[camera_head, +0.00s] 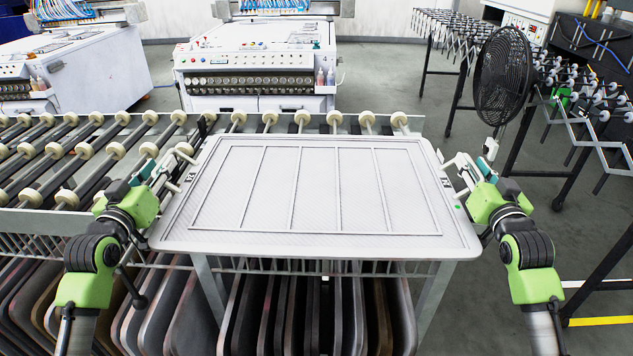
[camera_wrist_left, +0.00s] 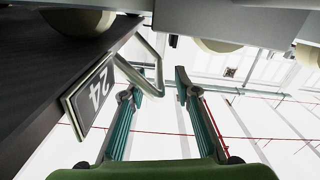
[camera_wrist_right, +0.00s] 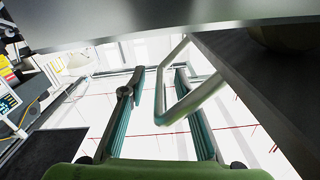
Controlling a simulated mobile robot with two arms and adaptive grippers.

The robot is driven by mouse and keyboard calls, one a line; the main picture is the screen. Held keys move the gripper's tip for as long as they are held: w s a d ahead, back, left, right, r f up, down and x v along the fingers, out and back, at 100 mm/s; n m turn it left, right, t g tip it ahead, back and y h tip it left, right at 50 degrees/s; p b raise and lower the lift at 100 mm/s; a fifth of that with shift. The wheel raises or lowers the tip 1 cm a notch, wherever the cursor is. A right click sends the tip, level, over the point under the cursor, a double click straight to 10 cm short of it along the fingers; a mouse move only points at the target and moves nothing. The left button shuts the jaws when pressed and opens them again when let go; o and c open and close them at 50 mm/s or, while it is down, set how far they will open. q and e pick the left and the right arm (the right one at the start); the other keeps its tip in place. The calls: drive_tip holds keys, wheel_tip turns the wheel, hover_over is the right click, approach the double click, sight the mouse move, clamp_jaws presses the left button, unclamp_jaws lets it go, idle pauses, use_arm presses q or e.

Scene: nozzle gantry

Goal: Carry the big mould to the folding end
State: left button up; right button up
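The big mould (camera_head: 315,246) is a wide, pale, flat tray with raised bars, lying level in front of me in the head view. A bent metal handle (camera_wrist_left: 158,75) sticks out by its "24" label in the left wrist view; another handle (camera_wrist_right: 180,112) shows in the right wrist view. My left gripper (camera_head: 176,170) is at the mould's left side, its fingers (camera_wrist_left: 157,82) apart with the handle's end between them. My right gripper (camera_head: 459,168) is at the right side, its fingers (camera_wrist_right: 160,80) apart with the handle partly between them. Contact with either handle cannot be told.
A roller conveyor (camera_head: 85,150) runs behind and left of the mould. Several trays (camera_head: 250,310) stand upright below it. A black fan (camera_head: 503,76) and a folding roller conveyor (camera_head: 590,110) stand at the right. Control machines (camera_head: 258,62) are behind. Grey floor (camera_head: 420,120) is open at right.

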use_arm(q)
drive_tip(key=shift+w, duration=0.4)
use_arm(e)
drive_tip(key=shift+w, duration=0.4)
use_arm(q)
clamp_jaws()
use_arm(e)
clamp_jaws()
